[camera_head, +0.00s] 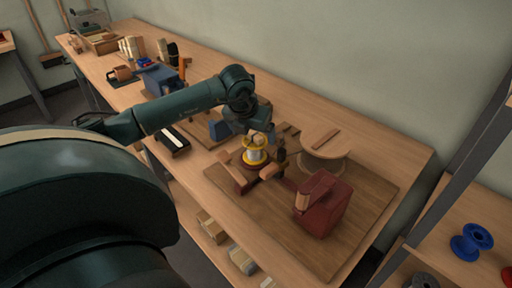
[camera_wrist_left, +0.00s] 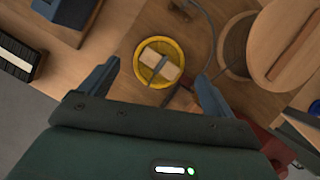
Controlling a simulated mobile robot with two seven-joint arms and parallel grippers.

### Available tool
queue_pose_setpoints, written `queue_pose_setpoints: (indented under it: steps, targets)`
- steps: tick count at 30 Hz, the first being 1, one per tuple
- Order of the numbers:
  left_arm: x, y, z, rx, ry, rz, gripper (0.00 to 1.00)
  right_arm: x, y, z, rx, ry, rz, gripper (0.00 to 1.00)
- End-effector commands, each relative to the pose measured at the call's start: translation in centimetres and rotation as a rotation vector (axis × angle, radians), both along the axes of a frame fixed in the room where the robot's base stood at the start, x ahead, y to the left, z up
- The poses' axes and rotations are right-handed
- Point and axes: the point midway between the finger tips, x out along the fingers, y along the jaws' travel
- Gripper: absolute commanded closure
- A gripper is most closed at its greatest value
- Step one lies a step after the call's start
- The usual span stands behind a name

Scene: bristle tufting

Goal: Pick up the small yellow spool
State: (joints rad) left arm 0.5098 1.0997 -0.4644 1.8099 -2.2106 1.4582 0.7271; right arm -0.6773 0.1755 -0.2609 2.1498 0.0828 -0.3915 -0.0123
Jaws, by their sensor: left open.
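The small yellow spool (camera_head: 255,156) stands on the wooden work board, with a pale middle between yellow flanges. In the left wrist view the yellow spool (camera_wrist_left: 146,70) shows from above as a round yellow rim with a pale wooden piece across its top. My left gripper (camera_head: 252,136) is over the spool, pointing down, and partly hides it. In the left wrist view its two fingers are spread wide, with the spool between and just ahead of them. It holds nothing. I cannot tell the exact height gap. My right gripper is not in view.
A dark red block-shaped device (camera_head: 323,204) and a round wooden disc (camera_head: 323,141) stand right of the spool. A black-and-white brush-like item (camera_head: 173,141) lies at left. Wooden pieces crowd the spool closely. A blue spool (camera_head: 471,242) sits on a separate shelf at right.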

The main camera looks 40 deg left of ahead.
Motion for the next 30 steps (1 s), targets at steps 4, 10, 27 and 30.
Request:
queue_pose_setpoints:
  steps: [4, 10, 27, 30]
  targets:
    - [0.6, 0.2, -1.5, -0.001, 0.001, 0.001, 0.11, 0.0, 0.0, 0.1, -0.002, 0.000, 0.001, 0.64]
    - [1.0, 0.4, -3.1, -0.001, 0.003, 0.001, 0.11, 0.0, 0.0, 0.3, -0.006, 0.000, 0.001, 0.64]
    - [2.3, 0.9, -6.8, 0.001, -0.001, -0.001, 0.13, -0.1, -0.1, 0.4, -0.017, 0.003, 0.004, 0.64]
    - [2.3, 0.9, -6.8, 0.001, -0.001, -0.001, 0.21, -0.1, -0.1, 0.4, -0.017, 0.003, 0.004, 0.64]
